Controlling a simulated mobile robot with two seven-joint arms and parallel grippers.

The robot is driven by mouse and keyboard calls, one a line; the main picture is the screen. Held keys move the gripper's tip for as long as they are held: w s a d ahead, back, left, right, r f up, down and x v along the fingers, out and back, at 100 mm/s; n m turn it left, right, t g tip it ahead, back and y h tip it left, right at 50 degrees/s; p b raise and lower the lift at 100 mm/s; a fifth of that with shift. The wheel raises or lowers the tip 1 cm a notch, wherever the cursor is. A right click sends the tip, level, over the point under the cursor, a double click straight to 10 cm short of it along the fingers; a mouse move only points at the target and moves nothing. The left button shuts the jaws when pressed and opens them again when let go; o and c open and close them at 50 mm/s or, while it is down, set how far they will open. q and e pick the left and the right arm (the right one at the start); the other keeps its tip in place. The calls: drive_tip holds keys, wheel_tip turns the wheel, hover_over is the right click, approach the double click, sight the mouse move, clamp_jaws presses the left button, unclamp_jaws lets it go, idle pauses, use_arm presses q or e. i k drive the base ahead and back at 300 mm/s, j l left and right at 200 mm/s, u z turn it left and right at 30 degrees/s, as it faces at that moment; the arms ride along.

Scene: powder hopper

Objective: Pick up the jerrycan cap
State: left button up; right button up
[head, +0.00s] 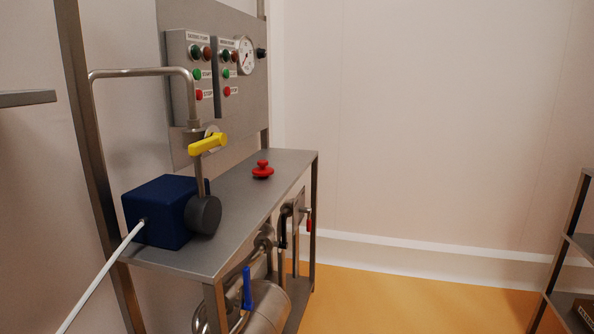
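A small red piece with a round flange and a knob on top, which looks like the jerrycan cap (263,171), sits upright on the grey metal bench top (236,215), toward its far end. Nothing touches it from above and its visible side is clear. No jerrycan shows in the head view. Neither of my grippers is in view.
A dark blue box (157,211) with a white cable and a dark round part stands on the bench's near end. A steel pipe with a yellow handle (208,144) rises beside it. A control panel (215,70) stands behind. Orange floor (400,301) is open at right.

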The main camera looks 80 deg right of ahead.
sight(262, 172)
drive_tip(key=z, duration=2.3)
